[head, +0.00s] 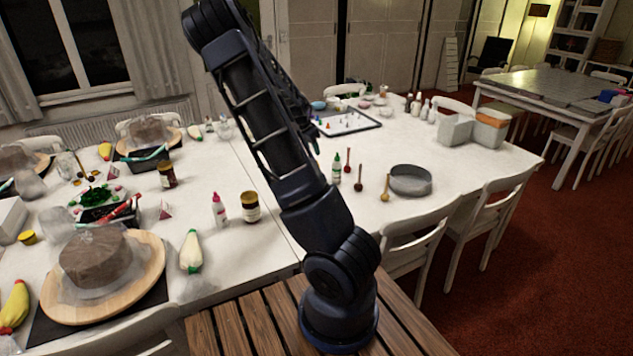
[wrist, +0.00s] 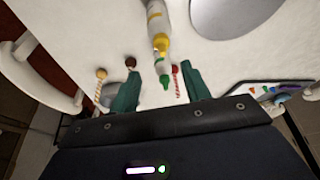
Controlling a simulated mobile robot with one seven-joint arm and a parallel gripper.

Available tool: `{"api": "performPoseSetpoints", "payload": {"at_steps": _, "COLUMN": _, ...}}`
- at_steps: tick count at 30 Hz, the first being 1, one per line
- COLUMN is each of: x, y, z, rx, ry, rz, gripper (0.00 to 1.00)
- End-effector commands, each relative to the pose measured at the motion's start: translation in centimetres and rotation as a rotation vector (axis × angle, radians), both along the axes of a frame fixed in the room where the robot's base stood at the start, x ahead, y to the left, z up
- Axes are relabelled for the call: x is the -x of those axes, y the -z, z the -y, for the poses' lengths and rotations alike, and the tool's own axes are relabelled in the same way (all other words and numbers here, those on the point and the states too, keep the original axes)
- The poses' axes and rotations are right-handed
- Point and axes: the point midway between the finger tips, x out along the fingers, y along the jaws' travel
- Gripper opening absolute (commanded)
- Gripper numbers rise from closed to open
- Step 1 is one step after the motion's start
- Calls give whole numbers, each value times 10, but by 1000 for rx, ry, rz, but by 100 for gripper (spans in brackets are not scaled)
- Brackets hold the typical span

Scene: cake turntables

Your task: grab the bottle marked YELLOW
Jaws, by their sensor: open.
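In the wrist view, a pale squeeze bottle (wrist: 154,14) with a yellow cap (wrist: 162,43) lies ahead of my gripper; any lettering on it is unreadable. A green-tipped bottle (wrist: 165,80) shows nearer, between the fingers in the picture. My gripper (wrist: 161,68) is open, with two teal fingers apart; I see no contact with either bottle. In the head view, a green-capped bottle (head: 336,166) stands upright on the white table, just right of my arm. I cannot make out the yellow-capped bottle there; my arm covers part of the table. My gripper is not discernible there.
Wooden-handled dippers (head: 385,188) and a grey round pan (head: 410,180) stand right of the green-capped bottle. A pink bottle (head: 219,209) and a dark jar (head: 250,206) are on the left. A tray with small figures (head: 345,122) lies behind. White chairs (head: 480,215) line the right edge.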

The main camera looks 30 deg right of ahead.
Motion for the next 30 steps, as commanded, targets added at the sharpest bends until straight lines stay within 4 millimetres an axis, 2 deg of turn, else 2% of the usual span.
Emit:
{"api": "performPoseSetpoints", "payload": {"at_steps": 5, "x": -3, "y": 10, "z": 6, "rx": 11, "ry": 9, "rz": 2, "gripper": 47}}
{"api": "performPoseSetpoints", "payload": {"at_steps": 13, "x": -7, "y": 44, "z": 19, "rx": 10, "ry": 7, "rz": 2, "gripper": 47}}
{"api": "performPoseSetpoints", "payload": {"at_steps": 23, "x": -10, "y": 60, "z": 25, "rx": 10, "ry": 6, "rz": 1, "gripper": 47}}
{"api": "performPoseSetpoints", "payload": {"at_steps": 30, "x": -15, "y": 90, "z": 36, "rx": 9, "ry": 8, "rz": 1, "gripper": 47}}
